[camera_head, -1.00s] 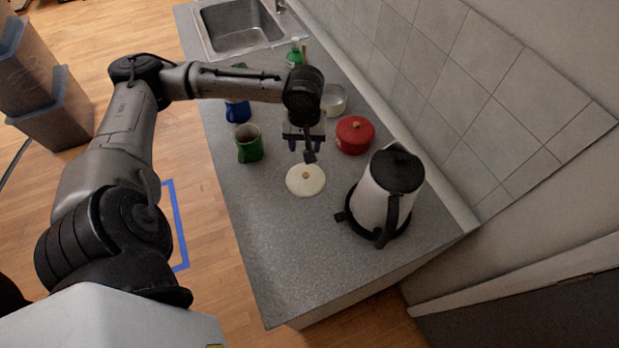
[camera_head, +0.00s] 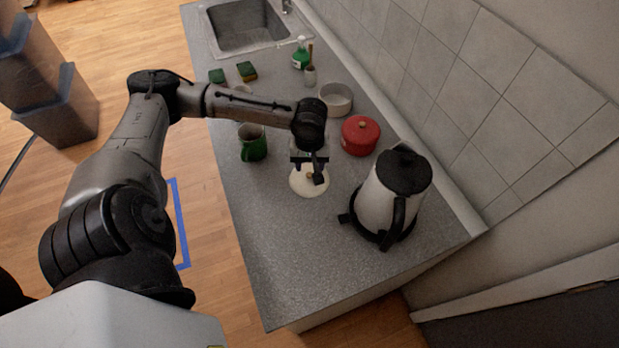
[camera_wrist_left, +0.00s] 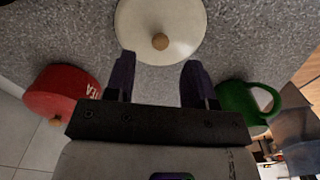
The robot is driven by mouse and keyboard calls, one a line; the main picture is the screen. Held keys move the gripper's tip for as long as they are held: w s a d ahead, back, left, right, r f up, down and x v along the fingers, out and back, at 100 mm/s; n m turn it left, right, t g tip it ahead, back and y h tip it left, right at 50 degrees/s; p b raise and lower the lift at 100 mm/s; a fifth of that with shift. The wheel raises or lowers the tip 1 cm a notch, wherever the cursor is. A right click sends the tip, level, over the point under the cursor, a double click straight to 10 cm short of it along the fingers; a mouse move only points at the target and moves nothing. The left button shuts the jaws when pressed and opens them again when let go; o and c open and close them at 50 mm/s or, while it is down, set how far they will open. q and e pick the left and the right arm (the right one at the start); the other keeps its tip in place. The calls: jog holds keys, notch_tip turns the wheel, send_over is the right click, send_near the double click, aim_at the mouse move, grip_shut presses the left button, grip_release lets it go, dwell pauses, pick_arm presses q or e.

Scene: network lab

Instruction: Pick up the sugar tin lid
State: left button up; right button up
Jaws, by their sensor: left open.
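The sugar tin lid, a round cream disc (camera_head: 298,188) with a small wooden knob, lies flat on the grey counter. It also shows at the top of the left wrist view (camera_wrist_left: 178,22), its knob beyond the fingertips and roughly centred between them. My left gripper (camera_head: 316,179) is over the lid in the head view and partly hides it. In the left wrist view its two dark fingers (camera_wrist_left: 159,68) are apart, with nothing between them. The gap between fingers and knob is hard to judge. An open white tin (camera_head: 338,99) stands farther back. My right gripper does not show.
A red lidded tin (camera_head: 360,136) and a white-and-black kettle (camera_head: 380,205) stand right of the lid. A green mug (camera_head: 253,150) stands to its left. Sponges, a green bottle (camera_head: 300,57) and the sink lie behind. The front counter is clear.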

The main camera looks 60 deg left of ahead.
aim_at(309, 174)
pick_arm(q)
jog(key=shift+f+b, duration=0.5)
jog(key=shift+f, duration=1.9)
jog(key=shift+c, duration=0.3)
grip_shut()
